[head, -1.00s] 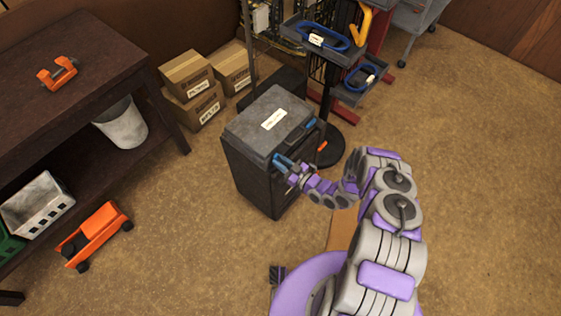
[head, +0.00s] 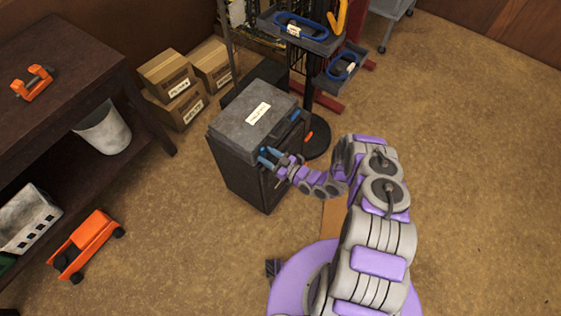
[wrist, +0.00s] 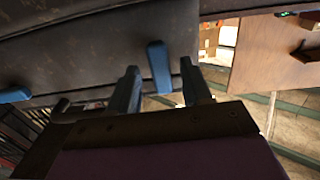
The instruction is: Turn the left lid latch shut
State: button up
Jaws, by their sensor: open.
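A dark grey box (head: 243,176) with a lid (head: 236,125) stands on the floor in the head view. My gripper (head: 270,157) is at the near front corner of the box, by the left lid latch. In the wrist view, the blue left latch (wrist: 159,68) is a short bar, upright in the picture. My gripper (wrist: 160,82) is open, with one finger on each side of the latch in the picture. I cannot tell whether either finger touches it. The other blue latch (head: 296,115) also shows at the left edge of the wrist view (wrist: 14,95).
A stand with grey trays (head: 300,38) is behind the box. Cardboard boxes (head: 180,105) are stacked at the back left. A dark workbench (head: 75,60) is on the left, with an orange cart (head: 84,245) on the floor. The floor (head: 470,170) on the right is clear.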

jog(key=p+v, duration=0.1)
jog(key=v, duration=1.6)
jog(key=shift+w+d+f, duration=0.1)
jog(key=shift+d, duration=0.05)
